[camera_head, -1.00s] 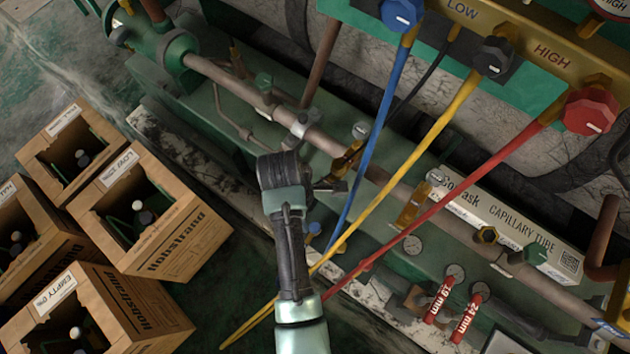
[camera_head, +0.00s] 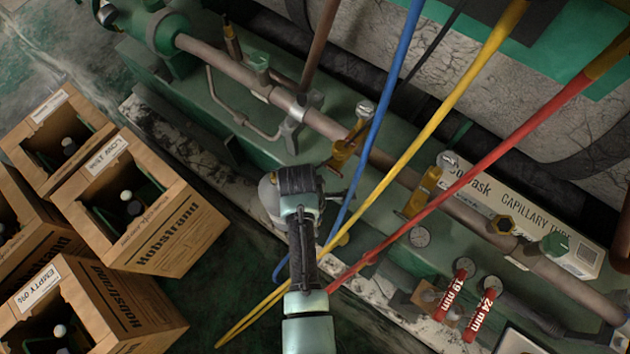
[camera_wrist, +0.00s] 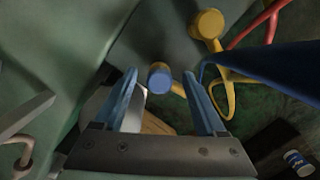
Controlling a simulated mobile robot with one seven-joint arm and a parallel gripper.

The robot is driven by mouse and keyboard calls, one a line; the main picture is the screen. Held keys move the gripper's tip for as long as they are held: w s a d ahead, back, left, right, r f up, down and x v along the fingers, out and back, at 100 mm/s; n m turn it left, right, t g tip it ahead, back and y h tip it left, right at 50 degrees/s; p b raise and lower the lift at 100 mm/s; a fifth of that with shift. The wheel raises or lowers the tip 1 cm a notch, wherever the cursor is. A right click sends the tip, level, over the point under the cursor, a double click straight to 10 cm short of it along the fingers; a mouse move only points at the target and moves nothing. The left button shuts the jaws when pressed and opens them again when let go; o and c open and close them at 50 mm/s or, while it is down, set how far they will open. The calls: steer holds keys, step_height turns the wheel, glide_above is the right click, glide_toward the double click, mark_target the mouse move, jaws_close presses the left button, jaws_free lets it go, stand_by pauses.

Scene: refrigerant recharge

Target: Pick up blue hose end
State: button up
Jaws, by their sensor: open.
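The blue hose (camera_head: 384,108) hangs from the top and runs down behind my gripper (camera_head: 322,190) in the head view. A short loop of it shows left of my wrist. In the wrist view, a round blue-faced end (camera_wrist: 160,79) with a brass-coloured part appears between the two fingertips of my gripper (camera_wrist: 159,73). The fingers are open and apart from it on both sides; how deep it sits between them I cannot tell. A dark blue length (camera_wrist: 268,70) enters from the right. In the head view the blue end is hidden behind my gripper.
The yellow hose (camera_head: 440,118) and red hose (camera_head: 495,155) cross close to my gripper on the right. A yellow end (camera_wrist: 207,24) lies beyond the blue one. A brass valve (camera_head: 350,145) on the pipe stands just above. Cardboard boxes (camera_head: 165,232) with bottles stand left.

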steer(key=shift+f, duration=0.5)
steer(key=shift+r, duration=0.1)
jaws_close()
steer(key=shift+r, duration=0.1)
